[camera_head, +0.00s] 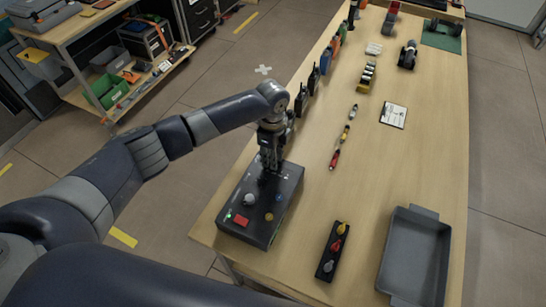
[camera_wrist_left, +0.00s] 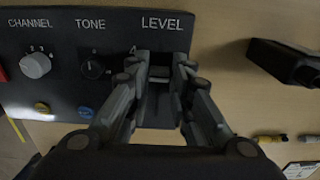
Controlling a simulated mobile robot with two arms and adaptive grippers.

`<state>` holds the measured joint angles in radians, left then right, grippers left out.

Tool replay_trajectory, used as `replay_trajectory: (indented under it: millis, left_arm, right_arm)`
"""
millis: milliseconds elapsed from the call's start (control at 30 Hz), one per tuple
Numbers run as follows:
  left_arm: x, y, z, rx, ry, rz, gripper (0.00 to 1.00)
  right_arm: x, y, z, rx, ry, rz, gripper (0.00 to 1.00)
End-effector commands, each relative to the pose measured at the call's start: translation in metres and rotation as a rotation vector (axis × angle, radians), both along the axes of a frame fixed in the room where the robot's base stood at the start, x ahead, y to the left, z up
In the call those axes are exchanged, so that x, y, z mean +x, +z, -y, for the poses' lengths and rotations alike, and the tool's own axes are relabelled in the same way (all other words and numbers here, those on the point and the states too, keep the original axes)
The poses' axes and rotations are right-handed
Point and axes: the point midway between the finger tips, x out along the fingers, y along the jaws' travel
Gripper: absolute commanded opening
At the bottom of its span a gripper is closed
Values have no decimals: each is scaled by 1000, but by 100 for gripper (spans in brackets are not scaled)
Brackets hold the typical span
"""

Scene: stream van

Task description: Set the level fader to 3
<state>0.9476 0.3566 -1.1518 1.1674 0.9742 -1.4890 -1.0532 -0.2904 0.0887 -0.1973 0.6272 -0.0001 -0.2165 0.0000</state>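The dark control box (camera_head: 237,231) sits at the near left end of the wooden table. In the left wrist view its panel (camera_wrist_left: 60,72) shows labels CHANNEL, TONE and LEVEL. My left gripper (camera_head: 267,176) points down at the box's far end. In the wrist view, the left gripper (camera_wrist_left: 161,62) has its fingers drawn fairly close, just below the LEVEL label (camera_wrist_left: 167,23). A greyish piece, apparently the level fader's cap (camera_wrist_left: 160,72), shows between them. I cannot tell whether both fingers touch it. The fingers hide the fader's scale and setting. My right gripper is not in view.
The box also carries a grey channel knob (camera_wrist_left: 36,65), a black tone knob (camera_wrist_left: 92,67), yellow and blue buttons, and a red button (camera_head: 241,220). Several radios (camera_head: 313,80) stand along the table's left edge. A connector strip (camera_head: 332,252) and grey tray (camera_head: 414,257) lie to the right.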

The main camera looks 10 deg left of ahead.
Motion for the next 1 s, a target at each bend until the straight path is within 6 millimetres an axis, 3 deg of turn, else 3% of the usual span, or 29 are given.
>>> replay_trajectory:
  millis: [267, 367, 467, 1000]
  left_arm:
    - [0, 0, 0, 0, 1, 1, 38]
    - [0, 1, 0, 0, 1, 1, 38]
    - [1, 6, 0, -1, 0, 2, 38]
    - [1, 106, 0, -2, 0, 3, 38]
  right_arm:
    - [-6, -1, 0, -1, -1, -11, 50]
    - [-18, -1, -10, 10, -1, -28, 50]
    - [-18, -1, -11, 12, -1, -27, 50]
    - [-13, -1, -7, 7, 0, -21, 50]
